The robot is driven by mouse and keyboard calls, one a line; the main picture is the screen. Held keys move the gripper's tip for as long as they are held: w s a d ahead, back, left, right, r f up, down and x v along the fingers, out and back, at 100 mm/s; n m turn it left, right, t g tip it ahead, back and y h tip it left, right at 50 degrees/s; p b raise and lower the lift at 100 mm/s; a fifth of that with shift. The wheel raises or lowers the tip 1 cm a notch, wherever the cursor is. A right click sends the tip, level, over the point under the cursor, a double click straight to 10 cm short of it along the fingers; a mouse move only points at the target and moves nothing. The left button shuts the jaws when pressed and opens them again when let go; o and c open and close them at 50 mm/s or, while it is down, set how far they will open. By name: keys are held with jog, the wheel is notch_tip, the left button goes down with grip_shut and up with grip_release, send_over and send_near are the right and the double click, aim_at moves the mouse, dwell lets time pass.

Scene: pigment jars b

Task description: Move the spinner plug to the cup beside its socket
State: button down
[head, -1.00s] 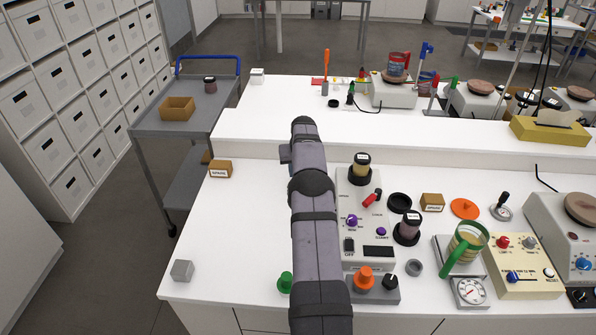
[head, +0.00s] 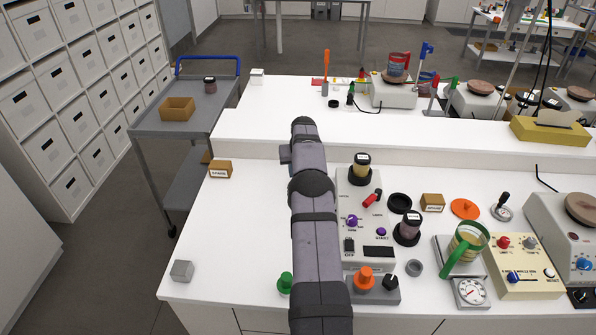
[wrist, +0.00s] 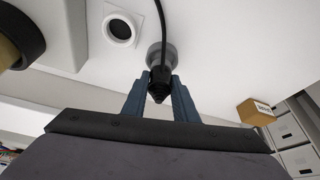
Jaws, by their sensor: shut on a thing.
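In the wrist view my gripper (wrist: 160,78) has its two blue fingers closed on the black spinner plug (wrist: 158,92), whose ribbed end faces the camera. A black cable (wrist: 163,25) curves up from the plug. A round grey cup (wrist: 168,52) is right at the plug's far end. I cannot tell whether the plug's tip is inside it or just in front of it. The white-ringed socket with a dark hole (wrist: 120,28) is to the left of the cup. In the head view my arm hides the gripper, plug, cup and socket. The spinner (head: 378,250) stands right of my arm.
A jar with a yellowish band (head: 361,168) and a dark-based jar (head: 408,228) stand near the spinner. A control box with an orange knob (head: 365,278) is in front. A small brown box (head: 220,169) and a grey cube (head: 182,270) sit left; the bench between them is clear.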

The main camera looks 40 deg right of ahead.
jog(key=shift+f+b, duration=0.85)
jog(key=shift+f, duration=0.5)
jog(key=c, duration=1.3)
grip_release()
jog(key=shift+c, duration=0.2)
jog(key=b+v, duration=0.3)
jog(key=v, duration=0.4)
jog(key=shift+r, duration=0.25)
